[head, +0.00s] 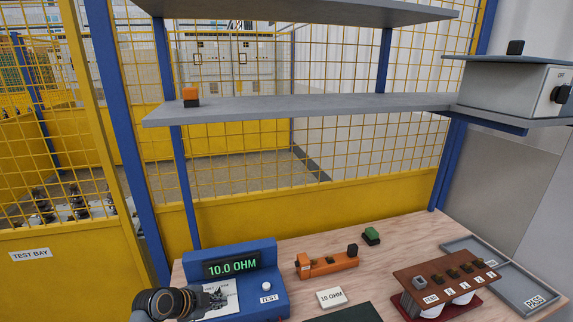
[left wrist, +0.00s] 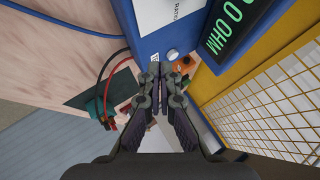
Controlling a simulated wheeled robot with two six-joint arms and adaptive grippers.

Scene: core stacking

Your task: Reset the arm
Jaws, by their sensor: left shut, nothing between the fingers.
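My left arm comes in at the bottom left of the head view. My left gripper (head: 218,297) is shut and empty, in front of the blue meter (head: 277,299) or just over it; I cannot tell if they touch. The meter's display reads 10.0 OHM, and a white TEST button is on its front. In the left wrist view the shut fingers (left wrist: 166,72) point toward the meter (left wrist: 160,45), with nothing between them. My right gripper is in neither view.
An orange fixture (head: 328,263), a 10 OHM card (head: 331,297) and a green part (head: 371,235) lie on the wooden bench. A brown rack (head: 432,277) and a grey PASS tray (head: 520,287) are at the right. A shelf (head: 310,106) hangs above; a yellow mesh fence stands behind.

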